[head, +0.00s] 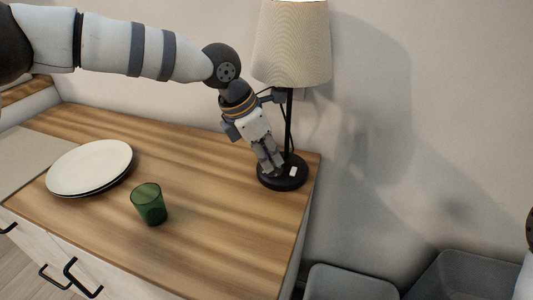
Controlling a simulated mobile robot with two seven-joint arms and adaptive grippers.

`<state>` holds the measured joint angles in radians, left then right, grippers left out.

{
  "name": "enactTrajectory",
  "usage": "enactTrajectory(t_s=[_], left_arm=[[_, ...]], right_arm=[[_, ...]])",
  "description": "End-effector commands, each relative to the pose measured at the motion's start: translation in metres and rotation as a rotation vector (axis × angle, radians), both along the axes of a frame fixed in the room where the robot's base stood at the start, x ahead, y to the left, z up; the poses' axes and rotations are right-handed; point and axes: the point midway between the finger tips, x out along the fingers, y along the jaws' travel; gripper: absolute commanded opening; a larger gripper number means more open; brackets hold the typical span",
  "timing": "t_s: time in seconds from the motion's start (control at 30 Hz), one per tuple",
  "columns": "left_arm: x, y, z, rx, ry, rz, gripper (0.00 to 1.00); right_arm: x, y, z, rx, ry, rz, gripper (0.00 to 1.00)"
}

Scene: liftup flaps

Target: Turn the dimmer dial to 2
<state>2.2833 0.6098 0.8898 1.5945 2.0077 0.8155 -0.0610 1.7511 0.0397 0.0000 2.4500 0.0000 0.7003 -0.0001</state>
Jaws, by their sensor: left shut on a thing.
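A table lamp with a pale ribbed shade (292,45) stands at the far right corner of the wooden counter. Its round black base (293,180) carries a small white part (293,171); a dimmer dial and its number marks cannot be made out. My left gripper (270,170) points down at the left side of the base, in front of the lamp's stem. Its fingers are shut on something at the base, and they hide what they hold. Only a small piece of my right arm shows at the right edge; its gripper is out of view.
A green glass (149,205) and a stack of pale plates (90,168) stand on the wooden counter (220,240) to the left. Grey bins (350,283) stand beside the counter at lower right. The wall is close behind the lamp.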

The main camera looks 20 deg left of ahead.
Motion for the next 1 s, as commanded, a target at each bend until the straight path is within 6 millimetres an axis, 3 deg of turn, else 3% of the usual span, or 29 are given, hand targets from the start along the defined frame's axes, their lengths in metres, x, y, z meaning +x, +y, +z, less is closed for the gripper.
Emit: enactTrajectory(t_s=[0.13,0.17,0.2,0.27,0.53,0.63,1.0], left_arm=[[0.001,-0.001,-0.002,-0.003,0.001,-0.001,0.0],[0.001,-0.001,-0.002,-0.003,0.001,-0.001,0.18],[0.001,-0.001,-0.003,-0.003,0.001,-0.001,0.27],[0.001,-0.001,-0.002,-0.003,0.001,-0.001,0.35],[0.001,0.0,-0.001,-0.003,0.0,-0.001,0.35],[-0.001,0.002,0.01,-0.004,-0.003,0.0,0.35],[-0.068,0.073,0.01,-0.007,-0.002,0.001,0.35]], right_arm=[[-0.002,0.0,-0.002,0.0,0.007,0.0,0.0],[-0.002,0.0,-0.002,0.0,0.007,0.0,0.0],[-0.002,0.0,-0.002,0.0,0.007,0.0,0.0],[-0.002,0.0,-0.002,0.0,0.007,0.0,0.0],[-0.002,0.0,-0.001,0.0,0.007,-0.001,0.0],[-0.002,0.0,-0.001,0.0,0.007,-0.001,0.0],[-0.002,0.0,-0.001,0.0,0.007,-0.001,0.0]])
